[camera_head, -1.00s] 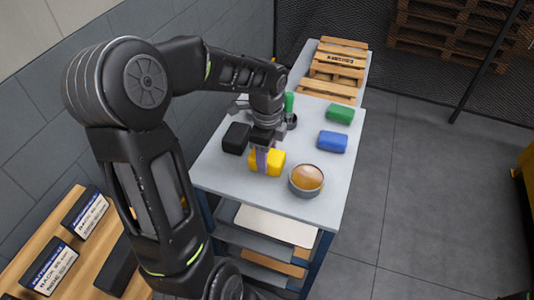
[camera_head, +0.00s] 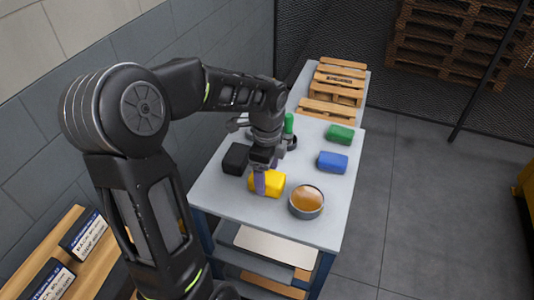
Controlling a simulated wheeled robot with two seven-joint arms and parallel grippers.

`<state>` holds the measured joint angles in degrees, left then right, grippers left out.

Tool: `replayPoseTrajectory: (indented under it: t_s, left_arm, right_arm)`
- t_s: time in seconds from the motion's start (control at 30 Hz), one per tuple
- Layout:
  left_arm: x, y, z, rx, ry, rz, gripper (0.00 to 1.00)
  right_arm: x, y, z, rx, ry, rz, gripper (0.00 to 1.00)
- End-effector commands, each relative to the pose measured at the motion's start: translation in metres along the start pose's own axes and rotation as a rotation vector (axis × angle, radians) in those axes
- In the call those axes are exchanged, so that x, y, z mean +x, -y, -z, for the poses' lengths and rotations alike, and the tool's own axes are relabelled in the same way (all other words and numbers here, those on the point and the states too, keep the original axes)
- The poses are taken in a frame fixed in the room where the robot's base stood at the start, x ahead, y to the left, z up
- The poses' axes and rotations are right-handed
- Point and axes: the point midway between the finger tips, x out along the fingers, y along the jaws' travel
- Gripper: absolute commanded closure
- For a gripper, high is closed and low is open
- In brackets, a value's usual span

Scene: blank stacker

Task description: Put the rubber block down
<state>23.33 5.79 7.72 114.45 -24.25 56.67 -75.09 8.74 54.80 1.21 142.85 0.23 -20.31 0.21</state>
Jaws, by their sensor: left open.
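A yellow block (camera_head: 272,184) sits on the grey table top (camera_head: 228,199) near its front. My left gripper (camera_head: 266,173) comes down over it from above. Its jaws are open, with one purple finger in front of the block's left part and the other behind it. The block appears to rest on the table; the gripper hides part of it. A black block (camera_head: 235,158) lies to the left, a blue block (camera_head: 332,162) to the right and a green block (camera_head: 340,134) farther back. Which one is rubber cannot be told by look. My right gripper is not in view.
A round bowl with an orange-brown filling (camera_head: 306,201) stands just right of the yellow block. A green upright item (camera_head: 289,124) stands behind the gripper. Wooden pallets (camera_head: 337,85) lie at the back. A wooden shelf with black boxes (camera_head: 84,235) is at lower left.

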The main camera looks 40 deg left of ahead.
Motion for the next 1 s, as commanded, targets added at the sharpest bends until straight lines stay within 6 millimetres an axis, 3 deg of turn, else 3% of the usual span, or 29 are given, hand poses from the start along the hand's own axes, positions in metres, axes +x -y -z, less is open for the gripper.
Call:
replayPoseTrajectory:
  t_s: [0.5, 0.7, 1.0]
  left_arm:
    - [-0.097, 0.001, 0.001, 0.002, -0.001, 0.004, 0.24]
    - [-0.109, 0.000, 0.000, 0.002, -0.001, 0.001, 0.24]
    - [-0.108, 0.000, 0.000, 0.001, 0.000, 0.001, 0.24]
  right_arm:
    - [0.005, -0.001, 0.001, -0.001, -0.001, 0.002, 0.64]
    - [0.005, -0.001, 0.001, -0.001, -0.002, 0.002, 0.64]
    - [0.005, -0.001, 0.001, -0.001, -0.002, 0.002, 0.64]
